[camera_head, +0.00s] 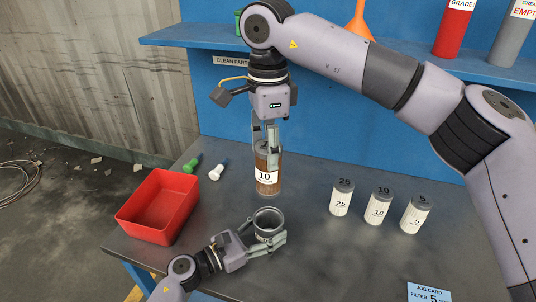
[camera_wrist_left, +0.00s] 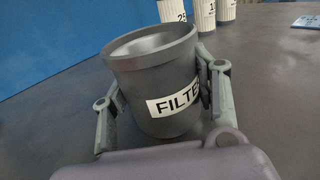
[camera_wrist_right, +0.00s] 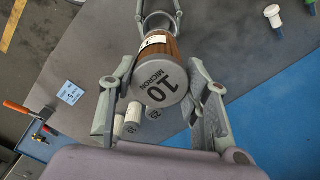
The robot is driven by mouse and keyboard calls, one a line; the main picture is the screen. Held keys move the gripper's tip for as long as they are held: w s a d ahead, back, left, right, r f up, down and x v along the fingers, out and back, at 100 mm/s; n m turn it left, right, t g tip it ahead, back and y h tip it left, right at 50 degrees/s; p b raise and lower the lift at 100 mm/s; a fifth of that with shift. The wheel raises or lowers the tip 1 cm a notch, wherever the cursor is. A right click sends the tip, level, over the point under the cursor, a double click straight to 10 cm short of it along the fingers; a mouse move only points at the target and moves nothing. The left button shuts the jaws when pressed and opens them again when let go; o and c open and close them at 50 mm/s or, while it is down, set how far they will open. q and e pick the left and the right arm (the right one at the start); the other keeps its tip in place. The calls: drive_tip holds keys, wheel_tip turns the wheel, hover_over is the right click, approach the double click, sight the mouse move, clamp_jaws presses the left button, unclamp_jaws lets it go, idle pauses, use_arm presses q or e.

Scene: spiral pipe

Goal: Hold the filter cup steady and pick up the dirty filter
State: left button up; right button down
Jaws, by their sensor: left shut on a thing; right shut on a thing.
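The grey filter cup (camera_head: 267,222) stands upright on the table. My left gripper (camera_head: 272,240) is shut on it, one finger on each side, and the left wrist view shows its label reading FILTE (camera_wrist_left: 172,103). The dirty filter (camera_head: 268,170), brown with a white "10" label and a grey cap, is upright above and behind the cup in the head view. My right gripper (camera_head: 266,135) points down and is shut on its top. The right wrist view shows the filter's cap (camera_wrist_right: 160,88) marked 10 MICRON between the fingers, with the cup's rim (camera_wrist_right: 158,18) beyond it.
A red bin (camera_head: 160,205) stands at the table's left. Green (camera_head: 191,165) and white (camera_head: 218,170) small parts lie behind it. White filters marked 25 (camera_head: 341,198), 10 (camera_head: 378,207) and 5 (camera_head: 414,215) stand at the right. A job card (camera_head: 428,293) lies in front.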

use_arm(q)
drive_tip(key=o, duration=1.4)
drive_tip(key=shift+o, duration=0.2)
drive_tip(key=shift+a, duration=0.1)
